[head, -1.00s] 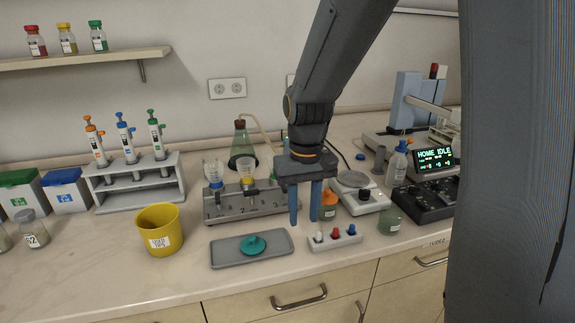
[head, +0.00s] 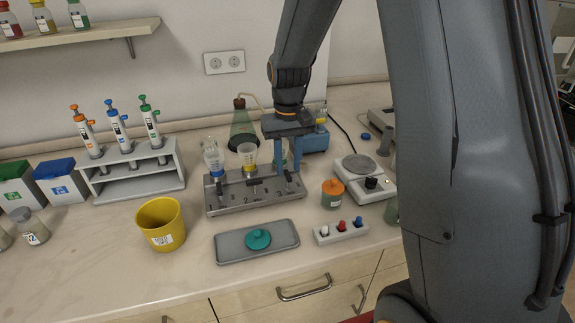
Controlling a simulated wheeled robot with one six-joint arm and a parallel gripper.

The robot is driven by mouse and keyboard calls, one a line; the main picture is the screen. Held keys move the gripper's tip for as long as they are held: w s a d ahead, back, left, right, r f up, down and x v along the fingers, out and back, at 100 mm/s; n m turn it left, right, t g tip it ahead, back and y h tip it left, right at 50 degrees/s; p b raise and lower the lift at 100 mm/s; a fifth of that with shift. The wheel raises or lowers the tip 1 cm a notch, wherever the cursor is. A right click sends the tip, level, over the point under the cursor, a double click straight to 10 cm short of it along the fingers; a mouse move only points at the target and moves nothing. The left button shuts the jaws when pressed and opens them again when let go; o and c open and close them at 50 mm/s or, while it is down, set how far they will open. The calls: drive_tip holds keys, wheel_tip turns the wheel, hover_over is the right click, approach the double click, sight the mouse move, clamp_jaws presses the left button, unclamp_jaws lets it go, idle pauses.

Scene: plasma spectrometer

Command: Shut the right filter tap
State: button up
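The grey filter manifold (head: 240,199) stands on the bench, marked with numbers along its front. A funnel with a blue band (head: 213,160) sits at its left and one with a yellow band (head: 250,157) in its middle. The right end of the manifold is partly covered by my gripper (head: 289,167). Its two blue fingers point down and are apart, with a gap between them. The right filter tap (head: 288,182) is a small dark handle at the fingertips. I cannot tell whether the fingers touch it, nor clearly which way its handle points.
A grey tray (head: 230,252) with a teal lid (head: 257,239) lies in front. A yellow bin (head: 160,224) and pipette rack (head: 135,180) are left.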

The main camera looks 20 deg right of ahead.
drive_tip(key=shift+f, duration=0.8)
clamp_jaws()
